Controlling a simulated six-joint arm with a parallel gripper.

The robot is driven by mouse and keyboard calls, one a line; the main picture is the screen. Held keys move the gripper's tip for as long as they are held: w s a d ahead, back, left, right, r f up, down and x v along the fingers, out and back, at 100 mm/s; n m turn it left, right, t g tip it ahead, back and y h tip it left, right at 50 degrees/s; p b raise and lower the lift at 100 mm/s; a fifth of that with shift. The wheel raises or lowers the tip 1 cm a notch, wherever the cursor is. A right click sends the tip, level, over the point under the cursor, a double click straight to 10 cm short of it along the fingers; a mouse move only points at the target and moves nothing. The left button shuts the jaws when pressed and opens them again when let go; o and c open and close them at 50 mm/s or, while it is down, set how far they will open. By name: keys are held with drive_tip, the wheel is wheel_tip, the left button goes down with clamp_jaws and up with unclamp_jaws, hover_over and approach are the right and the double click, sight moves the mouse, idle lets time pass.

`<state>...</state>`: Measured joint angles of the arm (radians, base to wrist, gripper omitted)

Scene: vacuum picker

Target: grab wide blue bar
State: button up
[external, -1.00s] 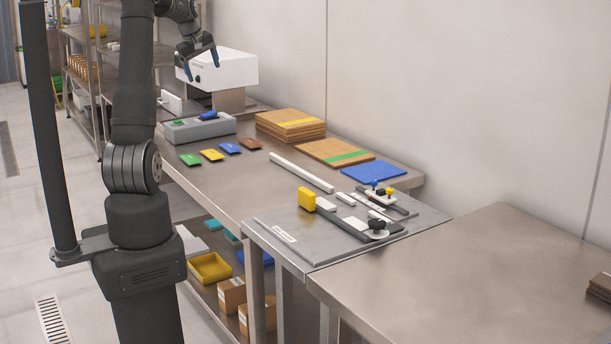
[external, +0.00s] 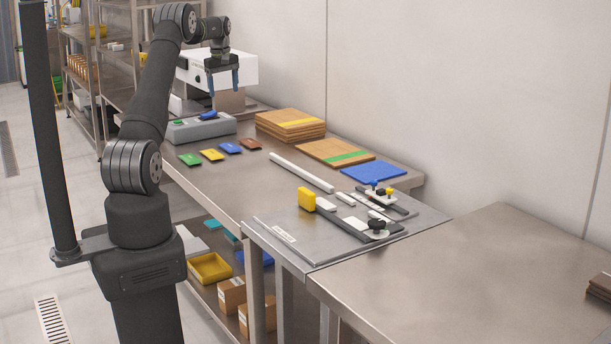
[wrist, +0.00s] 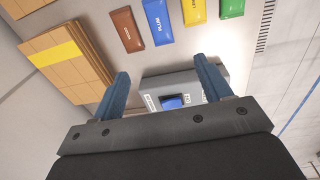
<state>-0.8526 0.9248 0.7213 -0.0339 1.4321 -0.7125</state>
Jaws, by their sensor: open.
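The blue bar (external: 208,116) sits on top of a grey box-shaped device (external: 188,131) on the metal table. In the wrist view the blue bar (wrist: 172,101) shows on the device's top face, between my fingers in the picture, partly cut off by my gripper body. My gripper (external: 223,88) is open and empty, pointing down in the air above the device and apart from it. Its two blue fingers also show in the wrist view (wrist: 160,74).
Green, yellow, blue and brown packets (external: 230,148) lie in front of the device. Stacked wooden boards (external: 291,122) are to its right. A white machine (external: 240,69) stands behind. A white bar (external: 300,172) and a grey plate with fixtures (external: 285,236) lie nearer.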

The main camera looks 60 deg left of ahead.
wheel_tip(320, 180, down, 3)
drive_tip(key=w, duration=0.2)
hover_over(230, 145)
drive_tip(key=shift+g, duration=0.4)
wheel_tip(230, 145, down, 12)
drive_tip(key=shift+r, duration=0.2)
drive_tip(key=shift+s+d+f, duration=0.1)
drive_tip(key=shift+f, duration=2.55)
drive_tip(key=c, duration=1.1)
